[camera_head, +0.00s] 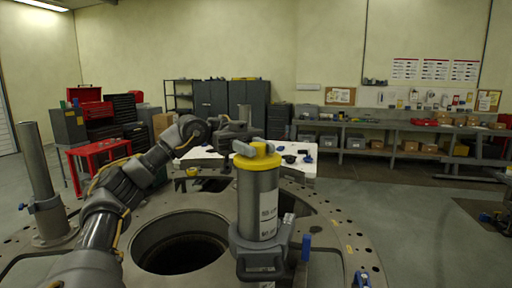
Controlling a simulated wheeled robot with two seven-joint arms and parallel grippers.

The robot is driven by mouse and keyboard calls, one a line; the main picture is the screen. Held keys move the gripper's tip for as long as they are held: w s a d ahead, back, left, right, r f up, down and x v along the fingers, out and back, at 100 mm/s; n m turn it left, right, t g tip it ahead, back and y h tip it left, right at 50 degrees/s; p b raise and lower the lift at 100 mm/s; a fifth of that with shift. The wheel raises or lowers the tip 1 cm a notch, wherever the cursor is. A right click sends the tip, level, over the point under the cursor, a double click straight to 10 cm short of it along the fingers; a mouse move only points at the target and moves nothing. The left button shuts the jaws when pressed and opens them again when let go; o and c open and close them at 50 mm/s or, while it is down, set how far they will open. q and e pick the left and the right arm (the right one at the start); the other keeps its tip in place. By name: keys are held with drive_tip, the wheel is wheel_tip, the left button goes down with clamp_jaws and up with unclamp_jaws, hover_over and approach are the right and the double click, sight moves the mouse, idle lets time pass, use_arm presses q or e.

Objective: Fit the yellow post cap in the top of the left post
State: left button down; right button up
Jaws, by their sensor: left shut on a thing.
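The yellow post cap (258,162) is at the top of the near grey post (259,205), which carries white labels. The cap looks level and in line with the post; I cannot tell whether it is seated. Another grey post (38,170) stands uncapped at the far left. My right gripper is not in view.
The round turret plate (335,235) has a large dark opening (180,250) left of the near post. A grey clamp (262,245) with a blue lever (305,247) surrounds that post. A white table (310,165) stands behind, with a small yellow piece (192,171) near its left.

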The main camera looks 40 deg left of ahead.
use_arm(q)
drive_tip(key=shift+f, duration=0.1)
drive_tip(key=c, duration=1.3)
unclamp_jaws()
drive_tip(key=shift+p+v, duration=0.35)
drive_tip(key=shift+v, duration=0.9)
drive_tip(key=v, duration=0.8)
drive_tip(key=shift+a, duration=0.25)
drive_tip(key=shift+f, duration=0.1)
